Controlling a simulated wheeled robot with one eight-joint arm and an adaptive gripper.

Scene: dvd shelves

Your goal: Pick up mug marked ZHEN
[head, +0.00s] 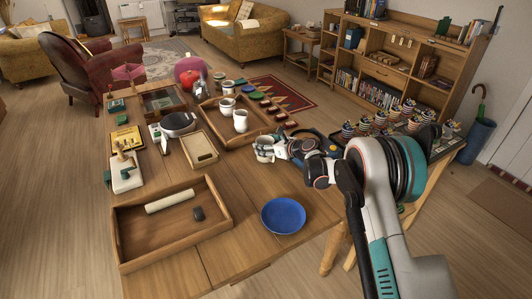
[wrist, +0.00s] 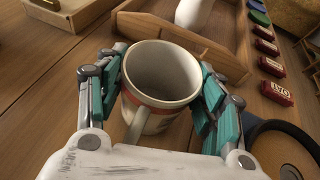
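A white mug (wrist: 162,75) with a reddish band below its rim stands between the two fingers of my gripper (wrist: 163,80) in the wrist view. Its opening faces up and its handle points toward the camera. Some marking shows low on its side, but I cannot read it. The teal finger pads lie close along both sides of the mug; I cannot tell whether they press on it. In the head view my gripper (head: 265,150) is low at the table's right edge, beside the wooden tray. Other light mugs (head: 240,120) stand in that tray, their markings unreadable.
The wooden tray (wrist: 222,58) is just beyond the mug. Several dark red labelled blocks (wrist: 276,92) line the right side. A dark round object (wrist: 285,145) lies close at right. A blue plate (head: 283,215) and a larger tray (head: 128,262) are nearer on the table.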

